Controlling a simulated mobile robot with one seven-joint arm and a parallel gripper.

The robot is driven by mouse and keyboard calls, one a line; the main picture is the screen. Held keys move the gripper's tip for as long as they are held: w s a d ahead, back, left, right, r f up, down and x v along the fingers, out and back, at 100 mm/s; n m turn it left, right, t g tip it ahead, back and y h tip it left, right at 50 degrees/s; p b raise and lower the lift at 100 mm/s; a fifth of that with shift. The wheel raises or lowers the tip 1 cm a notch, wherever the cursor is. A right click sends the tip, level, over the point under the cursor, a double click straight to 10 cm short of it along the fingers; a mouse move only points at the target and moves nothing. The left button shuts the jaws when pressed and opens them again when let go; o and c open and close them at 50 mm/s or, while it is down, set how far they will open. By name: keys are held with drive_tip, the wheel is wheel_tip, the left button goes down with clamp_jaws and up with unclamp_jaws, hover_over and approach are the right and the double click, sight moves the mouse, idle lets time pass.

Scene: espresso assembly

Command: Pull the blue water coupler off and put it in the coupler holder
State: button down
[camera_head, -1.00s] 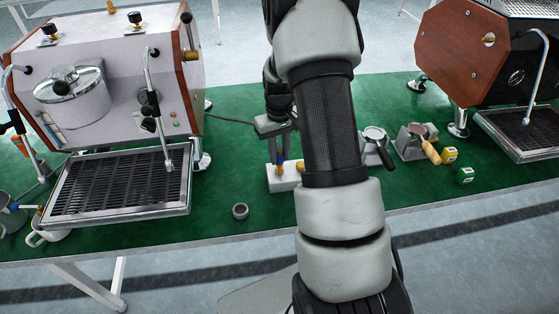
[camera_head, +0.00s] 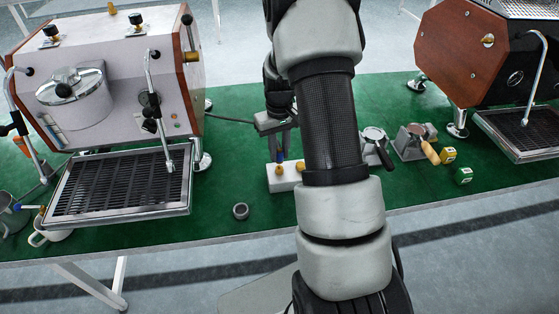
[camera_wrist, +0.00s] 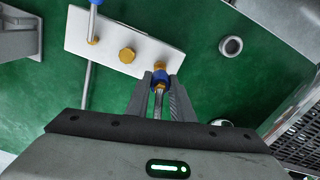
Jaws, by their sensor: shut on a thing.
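The blue water coupler (camera_wrist: 160,78) has brass at both ends and sits between the fingertips of my gripper (camera_wrist: 159,84), which is shut on it. It overlaps the end of the white block (camera_wrist: 108,28) in the wrist view. I cannot tell if it is seated there or just above it. In the head view my gripper (camera_head: 280,150) points down over the white block (camera_head: 284,184), beside the arm. No coupler holder is clearly identifiable.
The white espresso machine (camera_head: 115,75) with its drip tray stands left, and a wood-sided machine (camera_head: 470,60) stands right. A grey ring (camera_head: 240,211) lies in front of the block.

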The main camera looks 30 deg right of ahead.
drive_tip(key=shift+r+p, duration=0.65)
drive_tip(key=shift+r, duration=0.45)
drive_tip(key=shift+r, duration=0.1)
drive_tip(key=shift+r+p, duration=1)
drive_tip(key=shift+r, duration=0.4)
